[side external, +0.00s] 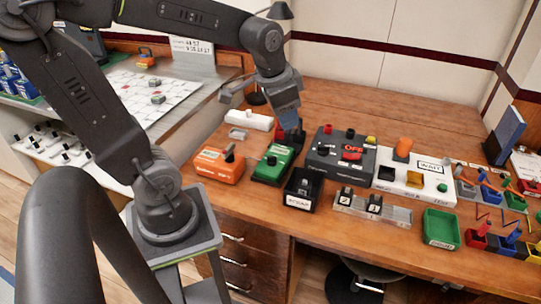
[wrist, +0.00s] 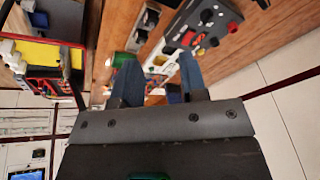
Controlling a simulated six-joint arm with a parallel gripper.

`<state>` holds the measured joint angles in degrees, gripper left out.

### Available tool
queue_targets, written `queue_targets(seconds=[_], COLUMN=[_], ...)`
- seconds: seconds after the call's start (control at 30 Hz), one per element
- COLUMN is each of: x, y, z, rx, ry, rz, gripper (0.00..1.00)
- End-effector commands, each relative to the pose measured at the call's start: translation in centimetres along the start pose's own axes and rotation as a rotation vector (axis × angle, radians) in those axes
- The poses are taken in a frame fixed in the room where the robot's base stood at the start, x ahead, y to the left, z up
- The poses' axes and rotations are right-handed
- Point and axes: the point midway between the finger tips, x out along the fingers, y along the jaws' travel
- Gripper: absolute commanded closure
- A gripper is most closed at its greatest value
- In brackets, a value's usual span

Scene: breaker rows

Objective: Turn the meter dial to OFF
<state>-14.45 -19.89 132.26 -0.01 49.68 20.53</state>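A dark grey box (side external: 340,168) with a black knob (side external: 323,151), a red OFF marking (side external: 353,150) and small coloured buttons stands mid-bench. My gripper (side external: 294,132) hangs above the bench, behind and between the green and dark grey boxes. In the wrist view its blue fingers (wrist: 157,72) are apart, with no held thing visible between them. A dark box with red and black controls (wrist: 207,22) shows beyond them.
A black bin (side external: 300,190) stands in front of the green box. The bench behind the boxes is mostly clear.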

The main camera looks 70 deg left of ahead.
Motion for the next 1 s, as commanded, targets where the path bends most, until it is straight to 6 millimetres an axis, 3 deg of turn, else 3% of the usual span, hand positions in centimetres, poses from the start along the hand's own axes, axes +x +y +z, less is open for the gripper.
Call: queue_targets(seconds=[0.13,0.3,0.5,0.77,1.0], x=[4.5,9.9,14.4,16.6,20.6], y=[-5.6,-11.9,-16.5,-17.6,-17.0], z=[-1.5,-1.1,0.6,1.6,2.9], rx=[0.051,0.116,0.17,0.19,0.19], ry=[-0.115,-0.213,-0.27,-0.284,-0.286], rz=[0.014,0.062,0.119,0.141,0.143], gripper=[0.61,0.61,0.61,0.61,0.61])
